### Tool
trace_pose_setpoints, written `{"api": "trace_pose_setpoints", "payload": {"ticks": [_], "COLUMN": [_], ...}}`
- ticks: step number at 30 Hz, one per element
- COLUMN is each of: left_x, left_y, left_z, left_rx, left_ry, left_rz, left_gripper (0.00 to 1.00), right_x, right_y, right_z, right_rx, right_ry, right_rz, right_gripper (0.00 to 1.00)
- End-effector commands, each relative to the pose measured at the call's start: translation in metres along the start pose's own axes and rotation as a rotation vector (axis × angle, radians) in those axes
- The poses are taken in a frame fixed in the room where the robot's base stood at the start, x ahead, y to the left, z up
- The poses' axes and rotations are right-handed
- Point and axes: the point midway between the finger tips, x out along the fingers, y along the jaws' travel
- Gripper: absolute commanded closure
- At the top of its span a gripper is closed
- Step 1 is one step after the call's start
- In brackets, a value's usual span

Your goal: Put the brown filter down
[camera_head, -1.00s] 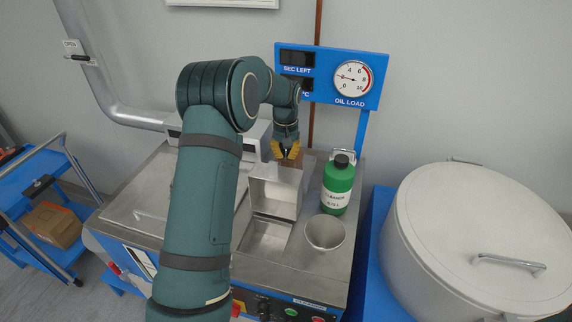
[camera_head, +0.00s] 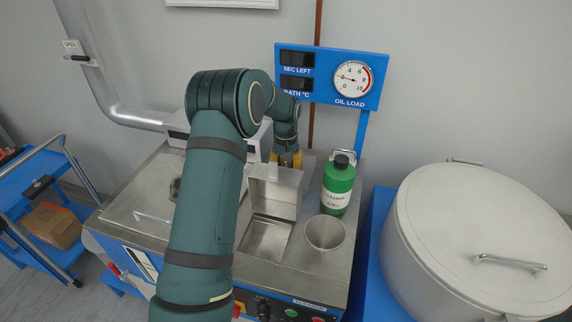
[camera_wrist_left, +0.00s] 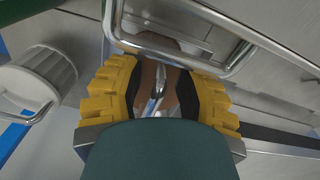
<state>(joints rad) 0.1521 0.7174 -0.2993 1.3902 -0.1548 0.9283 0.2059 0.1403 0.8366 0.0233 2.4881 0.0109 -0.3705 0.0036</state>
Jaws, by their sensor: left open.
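My left gripper (camera_head: 289,161) is open above the back of the steel machine, just behind an upright steel box-like lid (camera_head: 275,190). In the left wrist view, its yellow-and-black fingers (camera_wrist_left: 156,95) stand apart on either side of a brown thing (camera_wrist_left: 149,76), which looks like the brown filter. Part of the brown filter is hidden by the gripper and by a bent chrome bar (camera_wrist_left: 130,44) across the view. I cannot tell whether the fingers touch it. In the head view the filter is hidden behind the lid and gripper. My right gripper is not in view.
A green bottle (camera_head: 337,186) and a metal cup (camera_head: 324,233) stand right of the lid. A square steel well (camera_head: 266,238) opens in front of it. A large lidded drum (camera_head: 480,240) is at right. A blue cart (camera_head: 30,185) with a cardboard box (camera_head: 53,224) is at left.

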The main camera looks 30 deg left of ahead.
Motion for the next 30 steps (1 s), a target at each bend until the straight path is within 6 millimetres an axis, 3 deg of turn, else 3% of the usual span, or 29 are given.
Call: {"api": "trace_pose_setpoints", "payload": {"ticks": [7, 15, 21, 30], "left_x": [-0.021, -0.076, -0.107, -0.121], "left_y": [0.000, 0.000, 0.000, 0.000], "left_z": [-0.001, -0.001, -0.001, 0.000], "left_rx": [0.000, 0.000, 0.000, 0.000], "left_ry": [0.003, 0.004, 0.002, 0.000], "left_rz": [0.001, 0.001, 0.001, 0.000], "left_gripper": [0.66, 0.66, 0.66, 0.66], "right_x": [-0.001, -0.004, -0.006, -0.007], "right_y": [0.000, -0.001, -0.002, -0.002], "right_z": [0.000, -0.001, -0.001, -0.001], "right_rx": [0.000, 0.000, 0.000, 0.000], "right_ry": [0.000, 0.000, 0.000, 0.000], "right_rz": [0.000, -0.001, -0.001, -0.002], "right_gripper": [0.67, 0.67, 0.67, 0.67]}}
